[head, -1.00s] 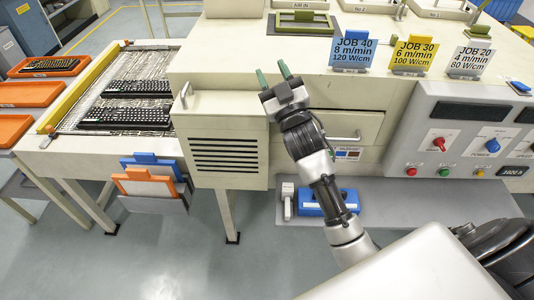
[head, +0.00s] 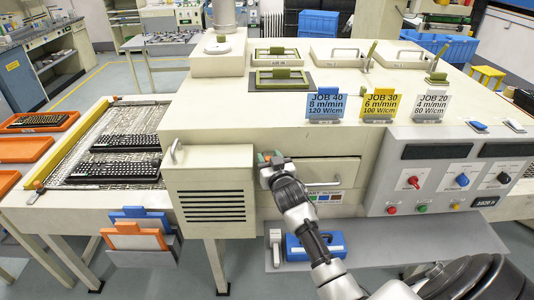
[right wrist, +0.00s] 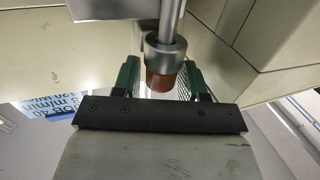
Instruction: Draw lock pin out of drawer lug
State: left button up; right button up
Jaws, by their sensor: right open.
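My right gripper (head: 268,158) is at the front of the machine, between the vented box and the drawer (head: 325,172). In the right wrist view its two green fingers (right wrist: 161,78) are open. A reddish-brown end piece (right wrist: 160,82), apparently part of the lock pin, lies between them with gaps at both sides. A grey metal collar (right wrist: 165,52) and a rod (right wrist: 172,15) are in line with it. I cannot clearly tell the drawer lug from these metal parts. The drawer front has a bar handle (head: 323,182) and looks closed. My left gripper is not in view.
The vented box (head: 211,190) with its handle stands close on the left of my right gripper. The control panel (head: 445,175) is at right. A blue case (head: 314,246) rests on the shelf below. Job cards, such as the blue one (head: 326,105), stand on the machine top.

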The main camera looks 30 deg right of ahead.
jog(key=shift+x, duration=0.95)
grip_shut()
jog(key=shift+r+p, duration=3.05)
jog(key=shift+r, duration=0.2)
